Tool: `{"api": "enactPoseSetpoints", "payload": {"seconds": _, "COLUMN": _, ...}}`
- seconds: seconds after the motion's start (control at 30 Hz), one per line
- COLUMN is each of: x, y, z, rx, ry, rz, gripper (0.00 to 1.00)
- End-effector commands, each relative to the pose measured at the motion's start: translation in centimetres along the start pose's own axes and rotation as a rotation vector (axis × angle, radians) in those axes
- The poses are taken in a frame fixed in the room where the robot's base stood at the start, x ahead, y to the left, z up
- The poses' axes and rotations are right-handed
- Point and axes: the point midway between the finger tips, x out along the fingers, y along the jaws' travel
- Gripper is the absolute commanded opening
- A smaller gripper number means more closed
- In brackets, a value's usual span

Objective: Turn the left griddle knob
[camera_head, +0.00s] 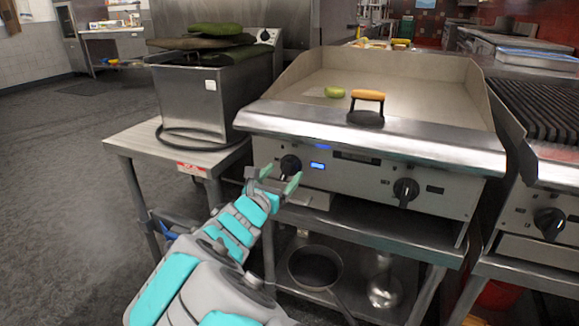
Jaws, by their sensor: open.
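The griddle (440,160) stands on a steel stand, with its front panel facing me. Its left knob (290,164) is round and black, beside a small lit blue display (317,165). Its right knob (405,191) is black, farther right on the same panel. My gripper (279,178) is open, with pale green fingers pointing up toward the left knob. The fingertips are just below and in front of that knob. I cannot tell whether they touch it. Nothing shows between the fingers.
A steel fryer (200,100) stands on a table (125,141) to the left. A press with an orange handle (368,95) and a green item (334,92) lie on the griddle top. A pan (315,266) sits on the lower shelf. A grill (545,110) adjoins at right.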

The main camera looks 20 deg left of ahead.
Motion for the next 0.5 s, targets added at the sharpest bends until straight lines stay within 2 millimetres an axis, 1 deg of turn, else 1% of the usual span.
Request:
{"api": "enactPoseSetpoints", "payload": {"seconds": 0.03, "x": 0.9, "y": -0.1, "z": 0.0, "rx": 0.002, "ry": 0.001, "rz": -0.003, "gripper": 0.84}}
{"api": "enactPoseSetpoints", "payload": {"seconds": 0.2, "x": 3.0, "y": 0.0, "z": 0.2, "rx": 0.005, "ry": 0.0, "rz": 0.0, "gripper": 0.84}}
{"api": "enactPoseSetpoints", "payload": {"seconds": 0.33, "x": 3.8, "y": -0.1, "z": 0.1, "rx": 0.005, "ry": 0.0, "rz": -0.001, "gripper": 0.84}}
{"api": "enactPoseSetpoints", "payload": {"seconds": 0.5, "x": 4.1, "y": -0.1, "z": 0.1, "rx": 0.004, "ry": -0.001, "rz": -0.001, "gripper": 0.84}}
